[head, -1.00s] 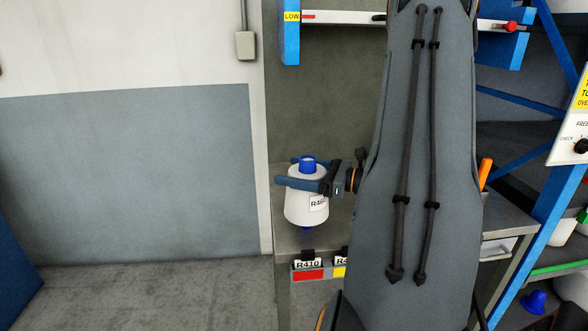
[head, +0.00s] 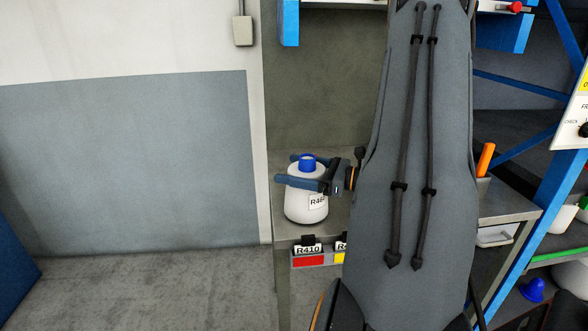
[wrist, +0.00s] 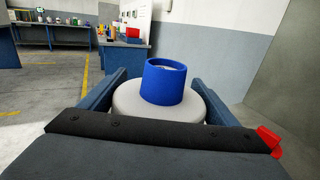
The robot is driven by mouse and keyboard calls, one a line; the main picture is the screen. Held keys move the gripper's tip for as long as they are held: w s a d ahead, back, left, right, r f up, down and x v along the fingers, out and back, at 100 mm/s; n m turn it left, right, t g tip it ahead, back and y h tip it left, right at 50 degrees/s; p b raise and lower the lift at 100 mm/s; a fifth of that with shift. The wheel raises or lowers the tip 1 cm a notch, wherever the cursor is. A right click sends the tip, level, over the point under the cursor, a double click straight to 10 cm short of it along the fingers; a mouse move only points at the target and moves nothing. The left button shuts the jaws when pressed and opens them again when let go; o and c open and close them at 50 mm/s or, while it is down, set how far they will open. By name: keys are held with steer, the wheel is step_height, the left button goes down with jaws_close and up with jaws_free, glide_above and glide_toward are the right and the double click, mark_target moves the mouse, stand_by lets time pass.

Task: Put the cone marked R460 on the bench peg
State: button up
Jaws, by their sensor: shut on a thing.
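No bench peg shows. In the wrist view the cone's blue top (wrist: 165,82) stands between the fingers.
Label holders on the bench's front edge include one marked R410 (head: 308,250) with a red patch; another is partly hidden by my arm. An orange upright object (head: 486,158) stands on the bench right of my arm. Open floor (head: 150,285) lies to the left.

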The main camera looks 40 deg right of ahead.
mark_target(322, 175)
steer(key=shift+f, duration=0.2)
stand_by(0.4)
steer(key=o, duration=2)
steer(key=shift+s+f, duration=0.1)
steer(key=b+v, duration=0.2)
steer(key=v, duration=0.5)
steer(key=shift+s+d, duration=0.25)
